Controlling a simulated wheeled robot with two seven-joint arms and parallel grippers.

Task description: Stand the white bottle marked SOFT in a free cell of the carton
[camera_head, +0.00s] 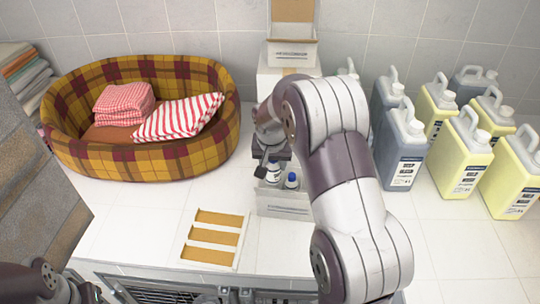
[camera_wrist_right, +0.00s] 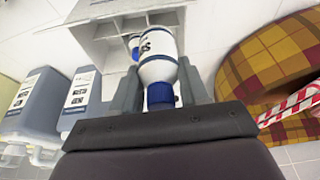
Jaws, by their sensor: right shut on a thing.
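My right gripper (camera_head: 266,160) is shut on a white bottle (camera_head: 272,173) with a blue cap. In the right wrist view the held bottle (camera_wrist_right: 157,58) sits between the fingers, its blue cap (camera_wrist_right: 160,95) towards the palm. Dark lettering shows on its side, only partly readable. The carton (camera_head: 285,208) is below and around it in the head view; its pale cells (camera_wrist_right: 98,32) show in the wrist view beyond the bottle. A second blue-capped bottle (camera_head: 291,181) is in the carton. Whether the held bottle touches the carton floor is hidden. My left gripper is out of view.
A plaid pet basket (camera_head: 70,135) with folded cloth and a striped cushion is left of the carton. Grey and yellow jugs (camera_head: 462,150) stand at right. A tray with tan strips (camera_head: 215,240) lies front left. An open box (camera_head: 291,52) stands behind.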

